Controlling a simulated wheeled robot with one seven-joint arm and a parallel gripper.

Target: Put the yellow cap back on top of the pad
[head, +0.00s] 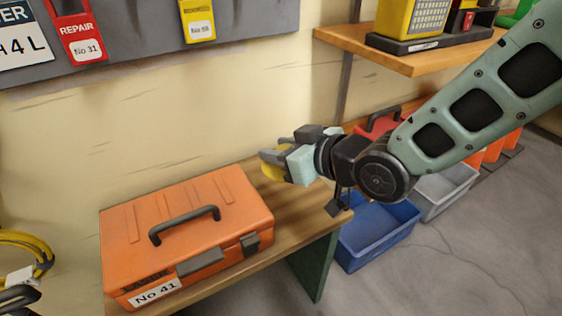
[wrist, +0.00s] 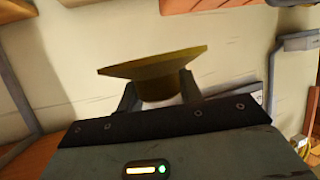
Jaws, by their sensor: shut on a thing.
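The yellow cap (wrist: 155,70) is held between the two fingers of my gripper (wrist: 158,92) in the wrist view. It has a wide flared rim and a narrower lower part, and the fingers are shut on that narrower part. In the head view my gripper (head: 277,162) is above the right part of the wooden bench, to the right of the orange case, and the yellow cap (head: 271,172) shows partly behind the fingers. I cannot make out the pad in either view.
An orange case (head: 185,215) labelled No 41 stands on the wooden bench (head: 292,222). A blue bin (head: 375,240) and a grey bin (head: 443,190) are on the floor to the right. A wooden shelf (head: 400,52) holds a yellow device (head: 413,18). Yellow cable hangs at the left.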

